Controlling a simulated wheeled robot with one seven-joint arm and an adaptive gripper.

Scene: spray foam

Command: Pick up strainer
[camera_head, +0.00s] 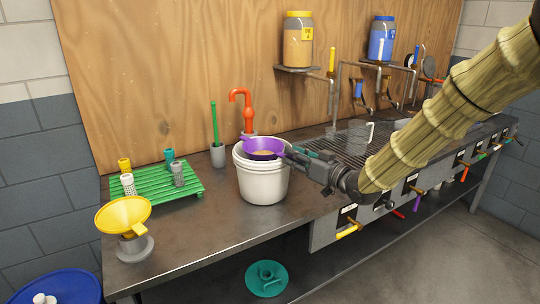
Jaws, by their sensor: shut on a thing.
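The purple strainer (263,145) is at the mouth of a white bucket (263,184). My gripper (291,154) reaches in from the right, low over the bucket's right rim. It is shut on the strainer at its right side. The fingertips are small in this view and partly hide the strainer's right end. I cannot tell whether the strainer still touches the bucket rim.
A green rack (155,188) with small bottles and a yellow funnel (123,214) are to the left. A metal grate (350,142) lies to the right.

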